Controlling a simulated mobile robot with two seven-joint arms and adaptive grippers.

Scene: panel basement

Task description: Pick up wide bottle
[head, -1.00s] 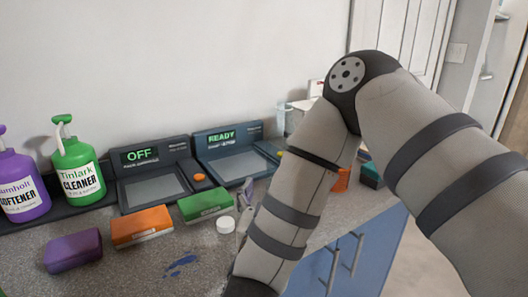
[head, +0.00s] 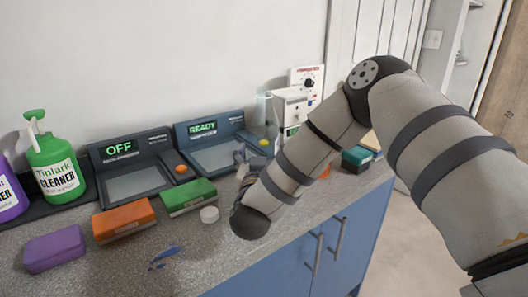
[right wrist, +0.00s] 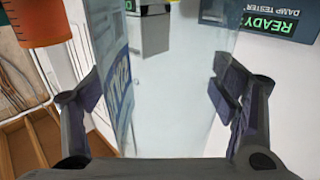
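A clear, see-through bottle with a blue and white label (right wrist: 120,82) fills the middle of the right wrist view, which is upside down. It lies between the two dark fingers of my right gripper (right wrist: 160,92). The fingers are spread wide, one on each side of it; I cannot tell whether they touch it. My right gripper (head: 241,165) shows small there, low over the counter beyond my forearm. My left gripper is not in view.
A green cleaner bottle (head: 55,170) and a purple bottle (head: 10,190) stand at the left. Two testers (head: 133,170) stand behind. An orange container (right wrist: 35,22) shows in the wrist view.

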